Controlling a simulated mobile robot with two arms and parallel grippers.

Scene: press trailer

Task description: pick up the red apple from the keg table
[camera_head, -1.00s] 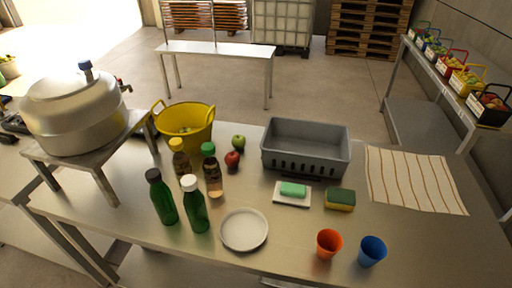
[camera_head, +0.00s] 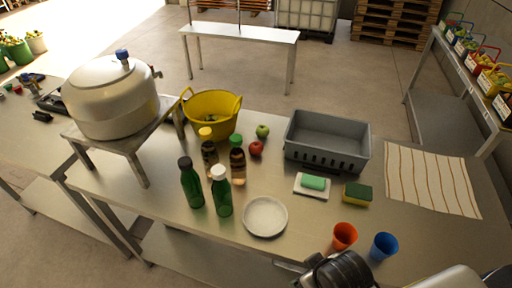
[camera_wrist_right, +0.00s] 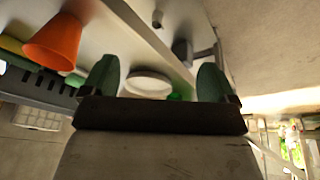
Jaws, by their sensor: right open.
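The red apple (camera_head: 256,148) sits on the metal keg table (camera_head: 150,205), just in front of a green apple (camera_head: 263,131) and right of the bottles. My right arm comes in at the bottom right of the head view, at the table's front edge by the cups, well short of the red apple. In the right wrist view my right gripper (camera_wrist_right: 156,80) is open, its two green fingers apart with nothing held between them. The red apple cannot be made out in the wrist view. My left gripper is not in view.
Green bottles (camera_head: 192,185) and brown bottles (camera_head: 237,163) stand left of the apple, a yellow basket (camera_head: 212,112) behind them. A grey crate (camera_head: 327,142) stands right. A plate (camera_head: 265,217), sponge (camera_head: 357,194), orange cup (camera_head: 344,235) and blue cup (camera_head: 384,246) are nearer.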

